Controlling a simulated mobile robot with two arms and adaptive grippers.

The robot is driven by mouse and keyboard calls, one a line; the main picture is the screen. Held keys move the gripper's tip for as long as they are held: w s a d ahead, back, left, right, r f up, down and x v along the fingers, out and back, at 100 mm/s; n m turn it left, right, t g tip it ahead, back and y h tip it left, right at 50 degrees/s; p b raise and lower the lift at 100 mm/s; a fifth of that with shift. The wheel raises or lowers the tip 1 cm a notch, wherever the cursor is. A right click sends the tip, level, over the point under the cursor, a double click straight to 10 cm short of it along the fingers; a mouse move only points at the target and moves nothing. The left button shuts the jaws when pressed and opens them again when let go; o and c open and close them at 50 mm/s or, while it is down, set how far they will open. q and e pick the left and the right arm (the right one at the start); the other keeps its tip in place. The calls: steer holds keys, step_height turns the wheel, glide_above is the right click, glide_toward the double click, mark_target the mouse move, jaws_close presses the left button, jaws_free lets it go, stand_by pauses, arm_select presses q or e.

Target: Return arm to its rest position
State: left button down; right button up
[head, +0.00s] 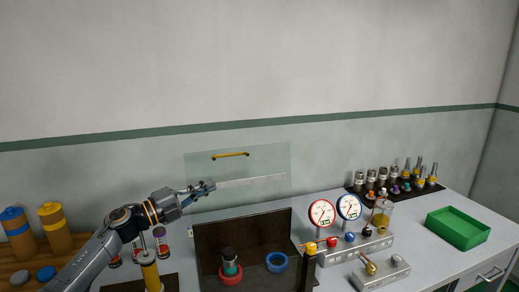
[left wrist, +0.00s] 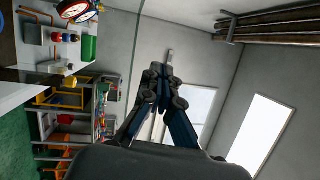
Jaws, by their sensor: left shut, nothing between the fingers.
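My left arm comes in from the lower left in the head view. Its gripper (head: 204,188) is raised above the bench, in front of or close to a clear panel (head: 238,168) with a yellow handle (head: 231,154); I cannot tell the gap. In the left wrist view the gripper (left wrist: 158,72) has its fingers together with nothing between them. My right gripper is not in view.
Below the gripper stands a dark open box (head: 215,236) with a red ring (head: 231,279) and a blue ring (head: 277,262). Gauges (head: 321,212), a fittings rack (head: 387,191) and a green tray (head: 458,229) stand right.

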arm_select(q)
steer(key=s+a+f+n+t+y, duration=0.2)
steer(key=s+f+n+y, duration=0.55)
steer(key=f+n, duration=0.35)
steer(key=s+a+f+n+t+y, duration=0.1)
steer(key=s+f+n+y, duration=0.65)
steer(key=f+n, duration=0.35)
steer(key=s+a+f+n+g, duration=0.15)
steer(key=s+f+g, duration=0.25)
steer(key=s, duration=0.7)
steer(key=s+a+f+n+g, duration=0.1)
steer(key=s+f+n+g, duration=0.2)
steer(key=s, duration=0.8)
steer(key=s+a+f+n+g, duration=0.1)
steer(key=s+f+g, duration=0.3)
steer(key=s, duration=0.7)
step_height(320, 180, down, 26)
steer(key=g+b, duration=0.1)
steer(key=s+a+f+g+b, duration=0.1)
steer(key=s+a+f, duration=0.1)
steer(key=s+f, duration=1.5)
steer(key=shift+a+f+m+g+y, duration=0.3)
steer(key=shift+f+m+g, duration=0.1)
steer(key=shift+f, duration=0.4)
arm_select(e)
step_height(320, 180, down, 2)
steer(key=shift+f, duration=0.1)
